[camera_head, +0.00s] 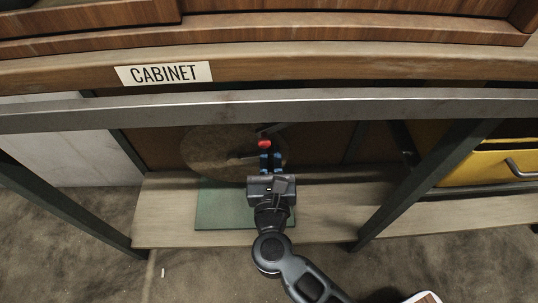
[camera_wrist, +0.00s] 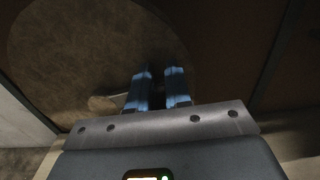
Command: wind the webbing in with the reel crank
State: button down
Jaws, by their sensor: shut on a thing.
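The reel, a large round brown disc (camera_head: 215,150), stands upright at the back of the low shelf; it fills the upper left of the wrist view (camera_wrist: 70,45). A red crank knob (camera_head: 264,143) shows just beyond my fingertips, with a dark crank arm (camera_head: 270,128) above it. My gripper (camera_head: 270,162) has blue fingertips and is shut on the crank knob. In the wrist view the fingers (camera_wrist: 160,88) stand close together, and what they hold is hidden between them. I cannot make out the webbing clearly.
A green mat (camera_head: 215,210) lies on the wooden shelf (camera_head: 165,205) under my gripper. A grey metal bar (camera_head: 400,103) crosses above, below the board labelled CABINET (camera_head: 164,73). A dark slanted post (camera_head: 415,190) and a yellow drawer (camera_head: 490,163) are at the right.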

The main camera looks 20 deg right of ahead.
jog(key=shift+a+f+y, duration=0.25)
jog(key=shift+a+y, duration=0.05)
jog(key=shift+a, duration=0.45)
jog(key=c, duration=1.1)
grip_release()
jog(key=shift+o, duration=1.1)
jog(key=shift+d, duration=0.15)
jog(key=shift+r, duration=0.1)
jog(key=shift+d, duration=0.1)
jog(key=p+v, duration=0.1)
jog(key=v, duration=0.6)
jog(key=shift+s+a, duration=0.25)
jog(key=shift+s, duration=0.1)
